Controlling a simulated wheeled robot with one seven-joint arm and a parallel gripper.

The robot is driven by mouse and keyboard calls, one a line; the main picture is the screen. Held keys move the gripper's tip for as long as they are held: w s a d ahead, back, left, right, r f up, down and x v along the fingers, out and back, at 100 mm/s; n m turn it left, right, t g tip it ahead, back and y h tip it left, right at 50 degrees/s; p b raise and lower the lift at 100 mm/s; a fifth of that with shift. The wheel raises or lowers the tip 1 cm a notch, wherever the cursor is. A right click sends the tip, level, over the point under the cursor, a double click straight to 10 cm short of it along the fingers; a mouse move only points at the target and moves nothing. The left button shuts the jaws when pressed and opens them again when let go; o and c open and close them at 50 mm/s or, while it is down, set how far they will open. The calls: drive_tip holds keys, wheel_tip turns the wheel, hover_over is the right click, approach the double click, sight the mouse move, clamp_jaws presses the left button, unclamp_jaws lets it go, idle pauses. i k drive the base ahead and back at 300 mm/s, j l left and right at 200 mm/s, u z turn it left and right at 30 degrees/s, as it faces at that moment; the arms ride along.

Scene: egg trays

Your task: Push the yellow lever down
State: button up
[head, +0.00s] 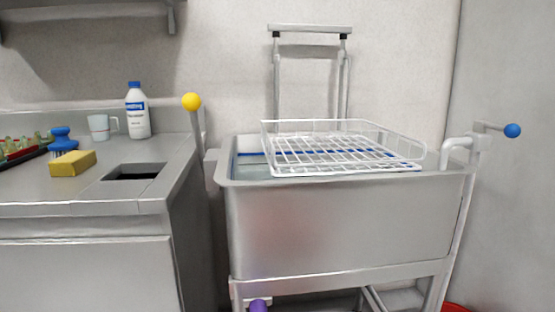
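The yellow lever shows in the head view as a grey rod with a round yellow knob (192,102) on top. It stands nearly upright at the left side of a steel sink basin (340,228), in the gap between the basin and the counter. The lower end of the rod is hidden behind the basin's left rim. My gripper is not in view, so its place relative to the lever cannot be told.
A white wire rack (342,172) sits on the basin. A blue-knobbed lever (512,130) is at right, a purple knob (258,306) below. The left counter (60,187) holds a sponge (73,164), brush (62,138), mug (99,128) and bottle (137,112).

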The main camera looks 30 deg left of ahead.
sight(191, 102)
drive_tip(key=u, duration=1.85)
